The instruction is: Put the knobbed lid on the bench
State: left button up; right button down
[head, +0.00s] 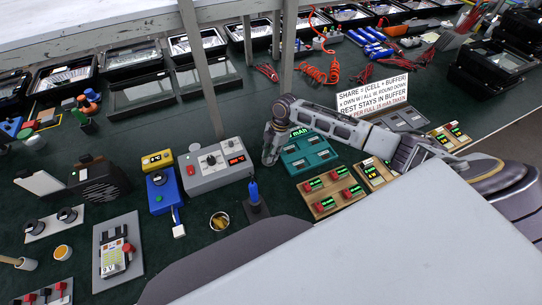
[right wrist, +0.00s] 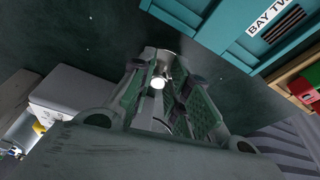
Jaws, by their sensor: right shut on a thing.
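My right gripper (head: 270,160) is over the green bench (head: 300,222), between a grey meter box and a teal charger bay. In the right wrist view my right gripper (right wrist: 160,80) has its two fingers closed on a small shiny metal piece, the knobbed lid (right wrist: 165,53). Only a little of the lid shows between the fingertips, and the fingers hide the rest. In the head view I cannot make the lid out. I cannot tell whether it touches the bench. My left gripper is in neither view.
The grey meter box (head: 215,167) is left of the gripper and the teal bay (head: 307,155) right of it. An open tin (head: 219,221) and a blue-handled tool (head: 254,196) stand nearer me. Red-button modules (head: 332,192) lie at right. Bare bench shows behind the gripper.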

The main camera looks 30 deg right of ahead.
jog(key=shift+f, duration=0.7)
jog(key=shift+f, duration=0.1)
jog(key=c, duration=1.4)
grip_release()
jog(key=shift+o, duration=0.2)
jog(key=v, duration=1.2)
jog(key=shift+b, duration=0.35)
